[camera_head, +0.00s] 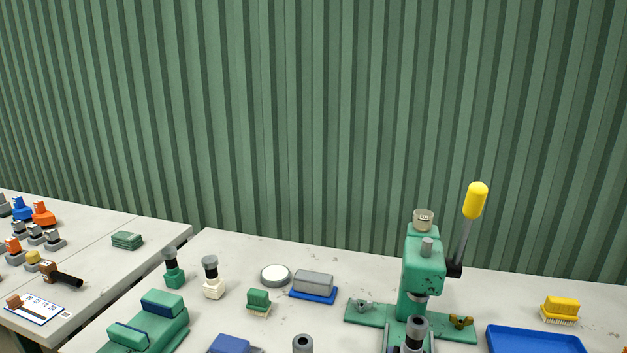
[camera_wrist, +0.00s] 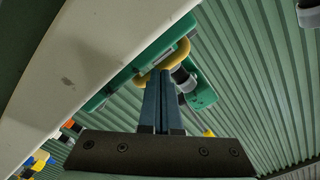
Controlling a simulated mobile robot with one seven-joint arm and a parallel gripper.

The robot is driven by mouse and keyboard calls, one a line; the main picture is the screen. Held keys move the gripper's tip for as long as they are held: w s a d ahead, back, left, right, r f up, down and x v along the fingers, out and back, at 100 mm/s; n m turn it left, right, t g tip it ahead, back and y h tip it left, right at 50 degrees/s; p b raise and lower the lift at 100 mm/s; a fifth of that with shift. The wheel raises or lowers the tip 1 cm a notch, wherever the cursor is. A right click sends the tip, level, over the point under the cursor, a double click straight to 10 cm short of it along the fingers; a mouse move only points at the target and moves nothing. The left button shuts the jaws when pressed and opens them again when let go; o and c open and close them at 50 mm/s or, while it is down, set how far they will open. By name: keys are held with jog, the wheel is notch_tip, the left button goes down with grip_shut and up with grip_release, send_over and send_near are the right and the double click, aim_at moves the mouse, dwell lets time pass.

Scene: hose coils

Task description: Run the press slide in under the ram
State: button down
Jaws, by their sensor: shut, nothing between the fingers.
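The green press (camera_head: 420,265) stands on the table at the right of the head view, with its yellow-tipped lever (camera_head: 475,201) raised. The ram (camera_head: 419,299) shows below the press head. A green slide (camera_head: 396,338) runs from the press toward the bottom edge, carrying a grey cylindrical part (camera_head: 416,330) in front of the ram. Its near end is out of frame. In the wrist view my gripper (camera_wrist: 164,78) is shut and empty, its blue fingertips at a yellow loop handle (camera_wrist: 153,73) by the green press parts (camera_wrist: 165,45). I cannot tell whether they touch it.
A blue tray (camera_head: 535,340) and yellow brush (camera_head: 560,309) lie right of the press. A grey block on a blue base (camera_head: 314,285), a green brush (camera_head: 258,302) and a green fixture (camera_head: 150,325) are left. Wing nuts sit on the press base. A corrugated wall closes the back.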

jog(key=shift+w, duration=0.2)
jog(key=shift+b+x, duration=1.2)
jog(key=shift+x, duration=0.8)
jog(key=shift+p+v, duration=1)
jog(key=shift+v, duration=0.25)
jog(key=shift+p+v, duration=0.7)
jog(key=shift+v, duration=0.6)
